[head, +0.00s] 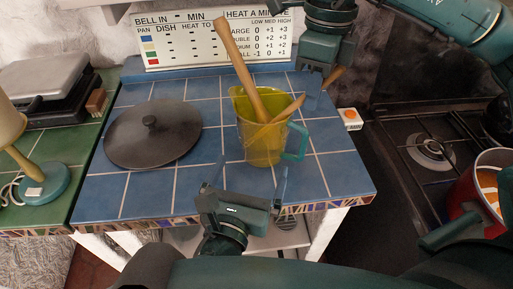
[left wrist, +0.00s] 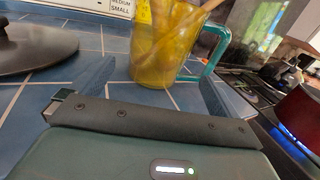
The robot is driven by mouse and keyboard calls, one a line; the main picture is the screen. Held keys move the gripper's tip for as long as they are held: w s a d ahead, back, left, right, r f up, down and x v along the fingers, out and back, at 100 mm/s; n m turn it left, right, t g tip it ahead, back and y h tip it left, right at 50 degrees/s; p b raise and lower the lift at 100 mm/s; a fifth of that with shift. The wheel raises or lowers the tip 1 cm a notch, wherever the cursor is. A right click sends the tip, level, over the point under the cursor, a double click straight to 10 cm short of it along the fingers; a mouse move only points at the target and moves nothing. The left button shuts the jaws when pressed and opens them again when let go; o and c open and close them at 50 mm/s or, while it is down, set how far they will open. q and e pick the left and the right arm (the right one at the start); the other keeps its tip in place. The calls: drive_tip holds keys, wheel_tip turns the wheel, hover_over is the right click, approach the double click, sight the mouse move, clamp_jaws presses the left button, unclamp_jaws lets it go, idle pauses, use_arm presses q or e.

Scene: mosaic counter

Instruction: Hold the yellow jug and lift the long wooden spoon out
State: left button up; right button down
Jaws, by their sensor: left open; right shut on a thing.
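The yellow see-through jug (head: 258,147) stands upright on the blue tiled counter, its teal handle on the right; it also shows in the left wrist view (left wrist: 160,62). The long wooden spoon (head: 240,62) leans in it, its thick upper end sticking far out up and left. A shorter wooden utensil (head: 291,107) leans right in the same jug. My left gripper (head: 253,168) is open and empty, in front of the jug and pointing toward it. My right gripper (head: 319,87) is behind and right of the jug, shut on a small wooden piece (head: 334,76), mostly hidden.
A dark round lid (head: 152,133) lies left of the jug on the tiled counter (head: 190,192). A sign (head: 212,40) stands at the back. A gas hob (head: 420,190) with a red pot (head: 463,196) is at the right. A lamp (head: 45,183) stands on green tiles at left.

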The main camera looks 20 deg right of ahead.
sight(262, 136)
use_arm(q)
drive_tip(key=x, duration=1)
drive_tip(key=shift+c, duration=0.4)
drive_tip(key=c, duration=1.1)
drive_tip(key=o, duration=1.2)
drive_tip(key=c, duration=0.4)
